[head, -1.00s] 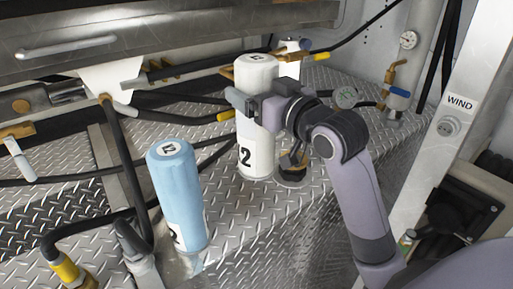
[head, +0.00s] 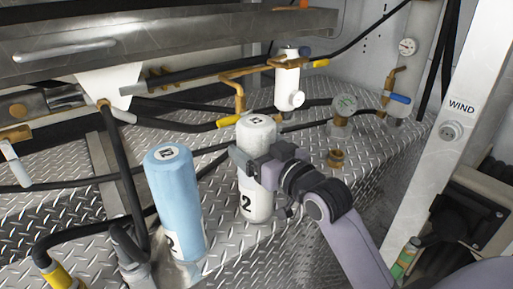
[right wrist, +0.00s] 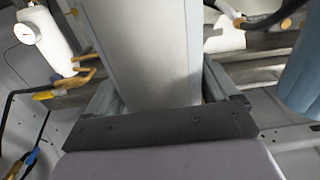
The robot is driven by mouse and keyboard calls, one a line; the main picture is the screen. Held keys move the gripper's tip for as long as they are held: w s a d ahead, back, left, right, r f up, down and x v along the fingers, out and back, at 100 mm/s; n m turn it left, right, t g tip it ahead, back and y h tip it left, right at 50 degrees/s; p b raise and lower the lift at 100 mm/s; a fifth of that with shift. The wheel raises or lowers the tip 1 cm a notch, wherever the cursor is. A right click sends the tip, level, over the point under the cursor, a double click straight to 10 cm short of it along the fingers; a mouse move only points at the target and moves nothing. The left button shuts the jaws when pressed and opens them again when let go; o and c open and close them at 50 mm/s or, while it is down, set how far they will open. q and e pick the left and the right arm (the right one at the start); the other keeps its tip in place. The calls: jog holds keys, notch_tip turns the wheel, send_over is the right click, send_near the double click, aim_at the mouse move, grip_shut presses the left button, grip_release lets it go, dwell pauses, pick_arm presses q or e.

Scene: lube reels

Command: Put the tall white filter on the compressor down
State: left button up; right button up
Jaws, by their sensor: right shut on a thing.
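The tall white filter (head: 257,204), a cylinder marked 2, stands upright near the front edge of the diamond-plate deck. My right gripper (head: 252,163) is shut around its upper middle, coming from the right. In the right wrist view the white filter (right wrist: 146,50) fills the space between the two fingers (right wrist: 155,95). Its base appears at or just above the plate; I cannot tell if it touches. The compressor cannot be made out for certain. My left gripper is not in view.
A light blue cylinder (head: 178,200) stands close to the left. Behind are a smaller white canister (head: 289,88), brass pipes, a gauge (head: 344,104) and a brass fitting (head: 336,158). Black hoses (head: 120,165) cross the left.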

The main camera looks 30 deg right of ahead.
jog(key=shift+f, duration=0.1)
jog(key=o, duration=1.6)
jog(key=shift+r, duration=0.2)
jog(key=shift+s+f, duration=0.15)
jog(key=shift+s, duration=0.1)
jog(key=s+d+p, duration=0.2)
jog(key=s, duration=0.9)
jog(key=s+a+f+g, duration=0.2)
jog(key=s+f, duration=0.1)
jog(key=f, duration=0.7)
jog(key=s+a+f+g, duration=0.2)
jog(key=s+f+g, duration=0.1)
jog(key=f, duration=0.8)
jog(key=s+a+f+g, duration=0.2)
jog(key=s+a+f, duration=0.1)
jog(key=f, duration=0.7)
jog(key=shift+s+f+n, duration=0.3)
jog(key=shift+s+n, duration=0.1)
jog(key=shift+s, duration=0.4)
